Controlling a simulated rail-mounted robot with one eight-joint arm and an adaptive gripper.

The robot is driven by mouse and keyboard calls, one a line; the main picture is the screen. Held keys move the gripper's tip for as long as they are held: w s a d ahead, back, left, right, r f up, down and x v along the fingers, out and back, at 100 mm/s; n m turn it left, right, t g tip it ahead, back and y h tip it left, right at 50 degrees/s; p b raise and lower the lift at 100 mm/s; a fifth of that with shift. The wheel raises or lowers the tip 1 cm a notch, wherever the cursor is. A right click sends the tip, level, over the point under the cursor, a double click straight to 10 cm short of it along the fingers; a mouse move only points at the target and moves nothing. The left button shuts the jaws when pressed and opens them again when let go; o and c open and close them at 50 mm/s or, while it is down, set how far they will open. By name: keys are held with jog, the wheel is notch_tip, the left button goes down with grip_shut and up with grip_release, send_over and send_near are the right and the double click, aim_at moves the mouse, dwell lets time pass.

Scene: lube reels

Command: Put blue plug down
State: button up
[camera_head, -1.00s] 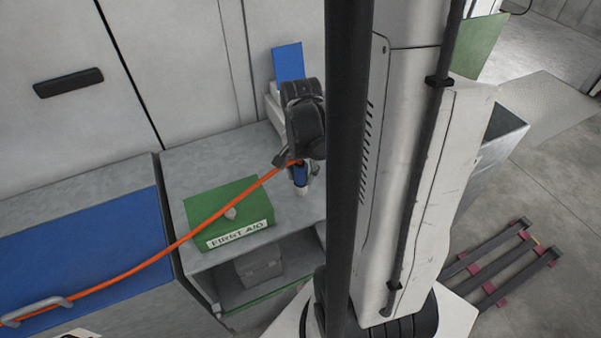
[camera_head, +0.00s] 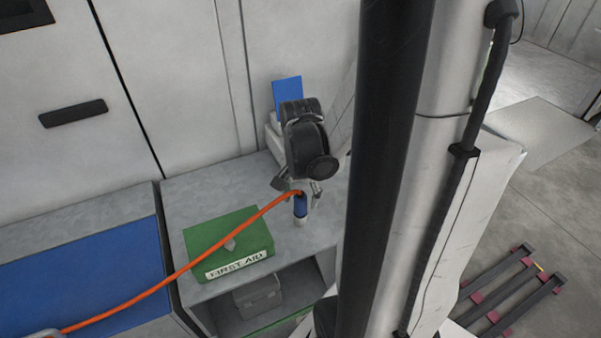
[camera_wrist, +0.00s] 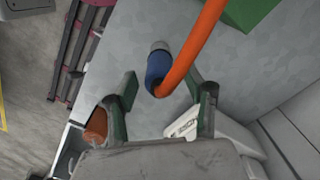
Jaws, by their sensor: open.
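The fingers look clear of the plug.
A green first aid box (camera_head: 228,243) sits left of the plug on the cabinet. A blue and white item (camera_head: 287,95) stands behind my gripper near the wall. A blue-topped bench (camera_head: 85,275) is at the left. A dark rack (camera_head: 508,295) lies on the floor at right.

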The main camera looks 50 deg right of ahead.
notch_tip(320, 180, up, 9)
jog(key=shift+p, duration=0.7)
jog(key=shift+a, duration=0.1)
